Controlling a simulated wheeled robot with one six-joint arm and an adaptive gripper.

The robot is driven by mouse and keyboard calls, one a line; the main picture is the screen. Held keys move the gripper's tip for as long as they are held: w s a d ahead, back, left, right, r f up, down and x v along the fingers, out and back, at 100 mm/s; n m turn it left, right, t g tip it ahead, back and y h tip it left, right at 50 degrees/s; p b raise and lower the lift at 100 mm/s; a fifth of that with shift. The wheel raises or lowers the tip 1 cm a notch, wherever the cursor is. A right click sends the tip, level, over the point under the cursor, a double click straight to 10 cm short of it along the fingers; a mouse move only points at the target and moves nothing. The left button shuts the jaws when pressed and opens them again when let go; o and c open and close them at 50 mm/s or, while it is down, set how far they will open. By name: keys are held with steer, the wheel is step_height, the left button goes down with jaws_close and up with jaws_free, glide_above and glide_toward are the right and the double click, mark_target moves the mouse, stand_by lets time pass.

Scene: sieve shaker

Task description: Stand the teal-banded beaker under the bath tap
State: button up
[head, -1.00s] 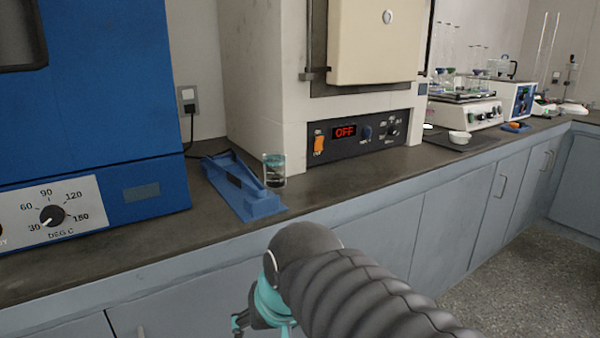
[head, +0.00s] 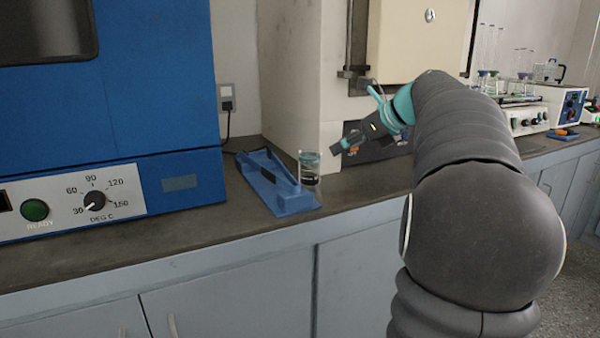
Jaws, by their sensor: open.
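The teal-banded beaker (head: 309,168) stands upright at the front right edge of a blue tray-like stand on the bench. It is clear glass with a teal band near its rim and something dark in its lower part. I cannot tell whether it rests on the stand or on the bench beside it. My gripper (head: 340,148) is open and empty, just right of the beaker near its rim height, pointing left towards it with a small gap seen. No bath tap can be made out in this view.
The blue stand (head: 275,188) lies between a blue oven (head: 120,130) on the left and a cream furnace (head: 290,80) behind. Bare bench (head: 200,215) runs along the front. A shaker (head: 525,117) with glassware stands further right.

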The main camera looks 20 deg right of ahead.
mark_target(303, 152)
steer(key=x, duration=0.9)
steer(key=b+x, duration=0.1)
steer(key=x, duration=0.3)
steer(key=shift+w+a, duration=0.2)
steer(key=shift+a, duration=0.15)
steer(key=c, duration=1.1)
steer(key=shift+o, duration=0.2)
steer(key=shift+r, duration=0.5)
step_height(303, 152, up, 4)
steer(key=shift+f+p, duration=0.15)
steer(key=shift+p, duration=0.5)
steer(key=s+d+r+p, duration=0.1)
steer(key=s+d+r, duration=0.4)
steer(key=d, duration=0.5)
steer(key=shift+s+d+r, duration=0.15)
steer(key=shift+s+r, duration=0.2)
steer(key=shift+r, duration=0.3)
